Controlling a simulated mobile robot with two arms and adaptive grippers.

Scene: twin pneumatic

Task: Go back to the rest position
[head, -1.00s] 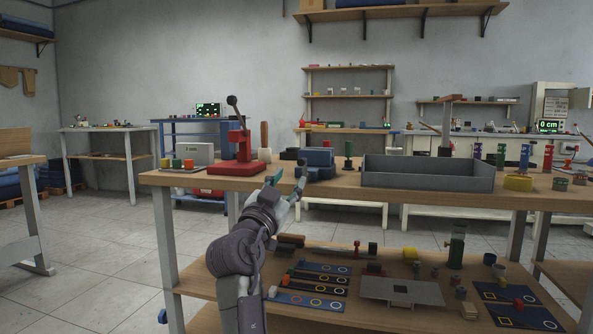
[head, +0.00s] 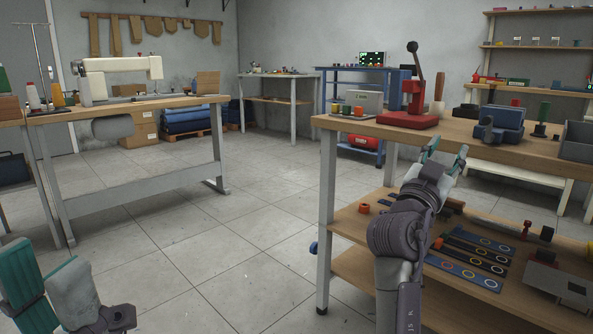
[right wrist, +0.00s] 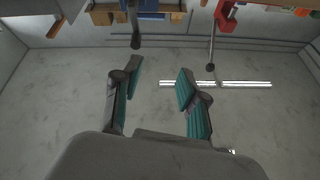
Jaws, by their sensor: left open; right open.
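My right gripper (head: 446,156) is in front of the near edge of the wooden workbench (head: 465,132). Its fingers are apart with nothing between them. In the right wrist view the same gripper (right wrist: 156,80) shows two teal-padded fingers spread wide, with only a pale surface beyond. My left gripper (head: 44,276) is at the bottom left corner of the head view, over the floor, partly cut off by the frame. Its teal and grey fingers are apart and I see nothing held.
A red press (head: 410,100), a blue block (head: 500,122) and a grey tray (head: 578,142) stand on the workbench. Its lower shelf (head: 350,225) holds dark strips and small parts. A sewing machine table (head: 130,105) stands at left. The tiled floor (head: 240,240) between is clear.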

